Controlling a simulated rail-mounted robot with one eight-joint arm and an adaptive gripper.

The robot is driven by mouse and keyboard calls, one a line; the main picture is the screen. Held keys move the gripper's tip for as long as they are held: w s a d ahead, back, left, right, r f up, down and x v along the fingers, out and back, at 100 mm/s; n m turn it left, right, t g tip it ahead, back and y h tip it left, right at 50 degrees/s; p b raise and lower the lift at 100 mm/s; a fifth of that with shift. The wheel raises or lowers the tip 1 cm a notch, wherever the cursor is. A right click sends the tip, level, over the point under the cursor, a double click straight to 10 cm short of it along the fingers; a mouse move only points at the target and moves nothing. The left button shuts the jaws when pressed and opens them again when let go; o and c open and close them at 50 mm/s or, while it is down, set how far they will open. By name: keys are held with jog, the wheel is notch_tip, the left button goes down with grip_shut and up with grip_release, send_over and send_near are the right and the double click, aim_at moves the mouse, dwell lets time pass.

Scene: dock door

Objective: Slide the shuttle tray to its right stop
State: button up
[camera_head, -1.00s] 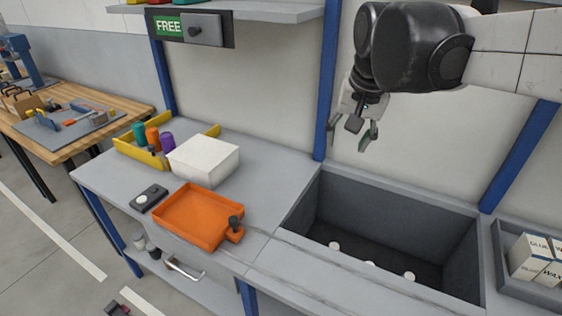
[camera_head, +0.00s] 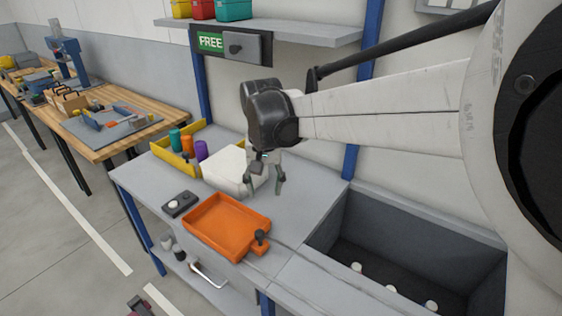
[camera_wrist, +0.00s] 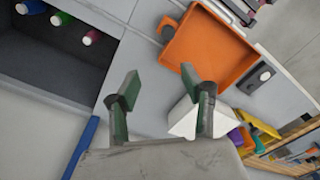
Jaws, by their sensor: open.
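The orange shuttle tray (camera_head: 226,225) lies empty on the grey bench, left of the sunken dark bin. A dark knob (camera_head: 261,238) stands on a small tab at the tray's right front corner. In the wrist view the tray (camera_wrist: 208,45) is at the upper middle, its tab and knob on its left side. My gripper (camera_head: 265,191) is open and empty. It hangs above the bench behind the tray, in front of the white box, and touches neither tray nor knob. Its two green-grey fingers (camera_wrist: 167,92) are spread apart in the wrist view.
A white box (camera_head: 222,170) and a yellow bin (camera_head: 172,163) with coloured bottles stand behind the tray. A dark block with a round button (camera_head: 180,203) is left of it. The sunken bin (camera_head: 425,222) lies right. A shelf (camera_head: 280,36) hangs above.

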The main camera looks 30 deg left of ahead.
aim_at(259, 232)
jog(key=shift+n, duration=0.5)
jog(key=f, duration=0.5)
jog(key=s+f, duration=0.1)
jog(key=f, duration=0.4)
jog(key=s+a+f, duration=0.1)
jog(key=f, duration=0.5)
jog(key=shift+c, duration=0.5)
grip_shut()
